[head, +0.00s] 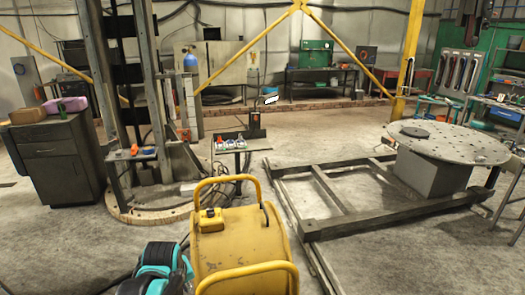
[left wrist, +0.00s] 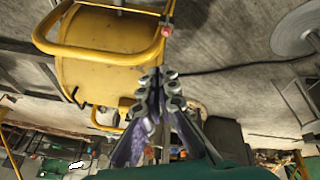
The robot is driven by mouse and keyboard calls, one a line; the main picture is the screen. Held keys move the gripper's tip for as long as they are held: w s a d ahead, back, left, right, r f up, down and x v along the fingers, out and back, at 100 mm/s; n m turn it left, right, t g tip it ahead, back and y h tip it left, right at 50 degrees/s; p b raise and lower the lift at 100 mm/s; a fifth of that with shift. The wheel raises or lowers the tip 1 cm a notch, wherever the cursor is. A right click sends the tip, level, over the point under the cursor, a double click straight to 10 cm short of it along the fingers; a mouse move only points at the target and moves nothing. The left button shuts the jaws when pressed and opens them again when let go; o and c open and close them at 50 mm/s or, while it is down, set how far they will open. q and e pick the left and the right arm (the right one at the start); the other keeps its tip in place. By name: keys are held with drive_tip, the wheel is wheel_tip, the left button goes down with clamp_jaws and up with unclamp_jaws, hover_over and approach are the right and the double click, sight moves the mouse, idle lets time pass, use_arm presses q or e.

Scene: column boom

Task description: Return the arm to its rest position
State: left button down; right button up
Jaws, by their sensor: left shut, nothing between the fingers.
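The teal and black part of my left arm shows at the bottom left of the head view, beside a yellow machine (head: 235,245). I cannot make out its fingers there. In the left wrist view my left gripper (left wrist: 158,76) has its metal fingers together and nothing between them. The yellow machine (left wrist: 100,62) with its tube handles lies behind the fingertips in that view, at the upper left. I cannot tell how close the fingers are to it. My right gripper is in neither view.
A small table (head: 255,144) with small items stands beyond the yellow machine. A dark cabinet (head: 60,165) stands at the left, near a tall metal column (head: 98,80). At the right, a round perforated table (head: 445,143) stands by a floor frame (head: 400,214). Concrete floor at the lower left is mostly clear.

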use_arm(q)
drive_tip(key=s+d+m+t, duration=0.1)
drive_tip(key=s+d+m, duration=0.1)
drive_tip(key=s, duration=0.5)
drive_tip(key=s+d+r+m+t, duration=0.1)
drive_tip(key=s+d+m, duration=0.1)
drive_tip(key=s+m, duration=0.3)
drive_tip(key=shift+s+r+t+h, duration=0.3)
drive_tip(key=shift+s+h, duration=0.1)
drive_tip(key=shift+s, duration=0.9)
